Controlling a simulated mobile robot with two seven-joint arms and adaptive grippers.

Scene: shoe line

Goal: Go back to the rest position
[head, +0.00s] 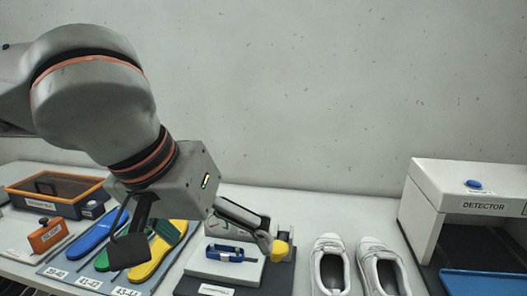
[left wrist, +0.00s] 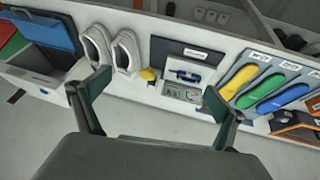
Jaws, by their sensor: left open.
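My left gripper (head: 197,240) hangs at the end of the left arm, over the table's left half in the head view. Its two fingers are wide apart with nothing between them, as the left wrist view (left wrist: 155,88) also shows. It is above the insoles and a small grey fixture with a blue part (head: 232,253), apart from them as far as I can tell. One finger overlaps a yellow knob (head: 281,250) in the picture. My right gripper is not in view.
Blue (head: 95,236), green and yellow insoles (head: 160,252) lie on a labelled board. White shoes (head: 330,266) stand right of the fixture. A white detector (head: 465,185) stands at the right, an orange-framed box (head: 52,206) at the left. The space above the shoes is free.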

